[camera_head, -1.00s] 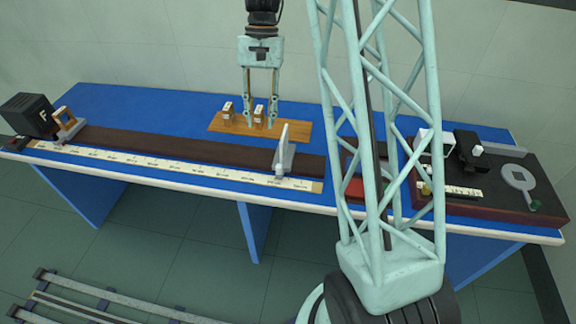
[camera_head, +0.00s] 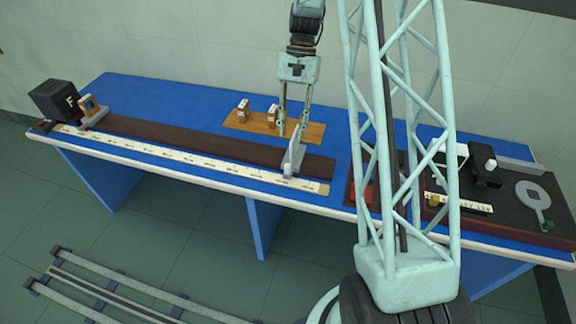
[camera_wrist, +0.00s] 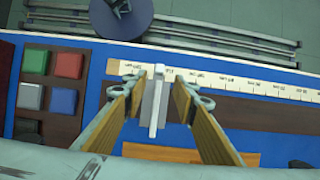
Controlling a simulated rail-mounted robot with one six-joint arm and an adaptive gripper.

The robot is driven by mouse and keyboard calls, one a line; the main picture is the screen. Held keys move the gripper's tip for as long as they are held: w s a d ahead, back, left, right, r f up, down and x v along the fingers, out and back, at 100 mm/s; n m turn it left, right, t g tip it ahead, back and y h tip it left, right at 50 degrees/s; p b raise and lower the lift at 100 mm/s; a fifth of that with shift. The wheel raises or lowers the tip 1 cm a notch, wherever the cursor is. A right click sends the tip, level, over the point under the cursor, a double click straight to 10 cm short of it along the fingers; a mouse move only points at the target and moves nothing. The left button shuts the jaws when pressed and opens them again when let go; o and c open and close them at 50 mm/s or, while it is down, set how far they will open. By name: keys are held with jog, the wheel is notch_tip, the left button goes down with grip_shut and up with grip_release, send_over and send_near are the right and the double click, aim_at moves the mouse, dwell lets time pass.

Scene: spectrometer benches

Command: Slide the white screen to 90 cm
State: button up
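The white screen (camera_head: 292,160) stands upright on a small slider near the right end of the dark rail (camera_head: 220,146). Its slider reaches the pale scale strip (camera_head: 190,160) along the rail's front side. My gripper (camera_head: 292,136) is lowered over the screen, fingers pointing down. In the wrist view the screen (camera_wrist: 153,105) stands between the two spread fingers of my gripper (camera_wrist: 158,82). The left finger is very close to it, and contact cannot be told. The right finger also sits close. The scale figures (camera_wrist: 225,83) are too small to read surely.
A wooden board (camera_head: 245,124) with small labelled blocks lies behind the rail. A black box marked F (camera_head: 58,100) and a wooden-framed holder (camera_head: 92,110) stand at the left end. A dark tray with instruments (camera_head: 515,222) is at the right, partly behind my lattice column.

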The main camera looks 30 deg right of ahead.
aim_at(288, 165)
jog(key=shift+b+x, duration=0.35)
jog(key=shift+x, duration=6.5)
jog(key=shift+c, duration=0.2)
grip_shut()
